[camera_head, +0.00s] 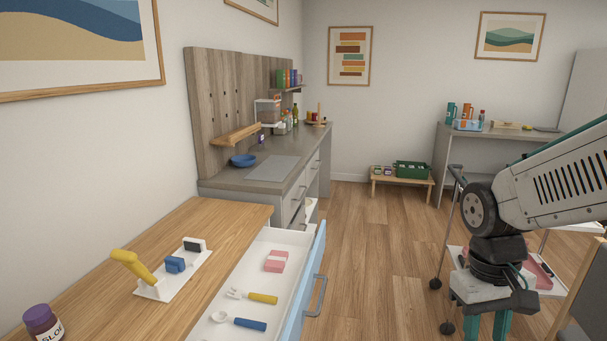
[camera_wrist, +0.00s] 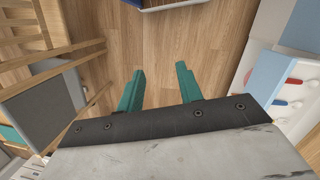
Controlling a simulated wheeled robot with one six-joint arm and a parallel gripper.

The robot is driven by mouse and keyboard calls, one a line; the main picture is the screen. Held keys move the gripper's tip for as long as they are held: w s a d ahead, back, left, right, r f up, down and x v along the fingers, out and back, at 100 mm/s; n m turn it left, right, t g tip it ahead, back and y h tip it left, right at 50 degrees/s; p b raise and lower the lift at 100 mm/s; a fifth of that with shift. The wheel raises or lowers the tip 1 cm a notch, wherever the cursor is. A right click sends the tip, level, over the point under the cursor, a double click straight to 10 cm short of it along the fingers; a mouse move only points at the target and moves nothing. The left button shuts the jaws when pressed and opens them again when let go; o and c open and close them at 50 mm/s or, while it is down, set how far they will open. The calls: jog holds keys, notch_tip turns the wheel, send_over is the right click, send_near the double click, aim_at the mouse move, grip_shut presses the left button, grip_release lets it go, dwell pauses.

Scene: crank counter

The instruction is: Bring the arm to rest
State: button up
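My gripper (camera_head: 500,324) hangs at the right of the head view, pointing down, with its lower end cut off by the frame edge. In the wrist view the two teal fingers of my gripper (camera_wrist: 160,88) stand apart with bare wooden floor between them. It holds nothing. It is clear of the counter and to the right of the open drawer.
An open drawer (camera_head: 245,285) with a blue front holds a pink block and tools. The wooden counter (camera_head: 90,275) bears a white holder and a purple-lidded jar (camera_head: 42,323). A wheeled cart (camera_head: 560,282) stands behind my arm. The middle floor (camera_head: 375,250) is free.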

jog(key=s+a+r+t+y, duration=0.1)
jog(key=s+a+r+t, duration=0.1)
jog(key=s+r, duration=0.6)
jog(key=shift+s+m+t, duration=0.3)
jog(key=shift+s+t, duration=0.4)
